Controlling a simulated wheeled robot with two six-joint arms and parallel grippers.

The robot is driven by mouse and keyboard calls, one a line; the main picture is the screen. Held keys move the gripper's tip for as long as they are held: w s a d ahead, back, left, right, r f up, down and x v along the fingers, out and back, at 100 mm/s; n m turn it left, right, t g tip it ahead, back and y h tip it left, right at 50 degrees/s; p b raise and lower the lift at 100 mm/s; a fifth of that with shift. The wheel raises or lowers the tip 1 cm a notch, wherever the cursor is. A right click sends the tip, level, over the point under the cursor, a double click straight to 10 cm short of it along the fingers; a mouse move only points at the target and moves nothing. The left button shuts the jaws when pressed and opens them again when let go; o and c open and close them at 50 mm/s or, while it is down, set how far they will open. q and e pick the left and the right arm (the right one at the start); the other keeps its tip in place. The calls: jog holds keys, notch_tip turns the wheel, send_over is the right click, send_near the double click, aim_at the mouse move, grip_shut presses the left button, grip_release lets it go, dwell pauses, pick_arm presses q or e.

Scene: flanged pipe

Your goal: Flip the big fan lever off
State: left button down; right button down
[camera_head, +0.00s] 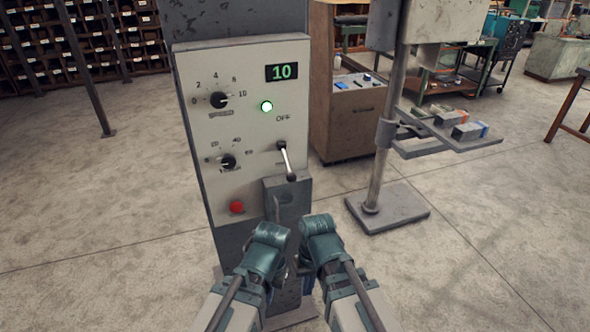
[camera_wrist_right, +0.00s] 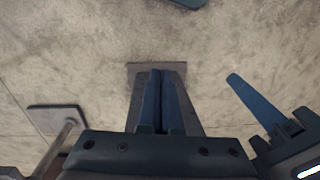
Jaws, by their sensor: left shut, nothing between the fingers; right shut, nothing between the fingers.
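The lever (camera_head: 287,162) is a short silver rod with a dark round end on the right of the control panel (camera_head: 216,130). It points down and slightly right, its end just above a grey box (camera_head: 288,197). The word OFF (camera_head: 283,118) is printed above its pivot. My left gripper (camera_head: 270,287) and right gripper (camera_head: 308,284) hang below the lever, apart from it, their fingers mostly hidden by my wrists in the head view. The right wrist view shows my right gripper's blue fingers (camera_wrist_right: 158,98) together and empty, and my left gripper (camera_wrist_right: 250,98) beside them.
A metal stand with a shelf (camera_head: 446,135) is to the right. A wooden cabinet (camera_head: 346,115) stands behind. Floor left of the panel is clear.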

jog(key=w+a+r+m+y+p, duration=0.1)
jog(key=w+a+r+m+y, duration=0.1)
jog(key=w+r+m+y, duration=0.3)
jog(key=m+t+y+p, duration=0.4)
jog(key=m+t+y, duration=0.2)
jog(key=t+y, duration=0.1)
send_near(287, 162)
notch_tip(287, 162, down, 5)
jog(key=w+d, duration=0.2)
jog(key=d, duration=0.1)
jog(key=shift+r, duration=0.1)
jog(key=shift+a, duration=0.1)
jog(key=b+x, duration=0.4)
jog(key=x, duration=0.6)
jog(key=shift+s+d+r+p, duration=0.1)
jog(key=shift+s+r+p, duration=0.25)
jog(key=shift+s, duration=0.25)
jog(key=shift+s+d+r+p, duration=0.1)
jog(key=shift+s+r+p, duration=0.2)
jog(key=shift+s, duration=0.35)
jog(key=shift+s+r+p, duration=0.2)
jog(key=shift+s+p, duration=0.2)
jog(key=shift+s, duration=0.2)
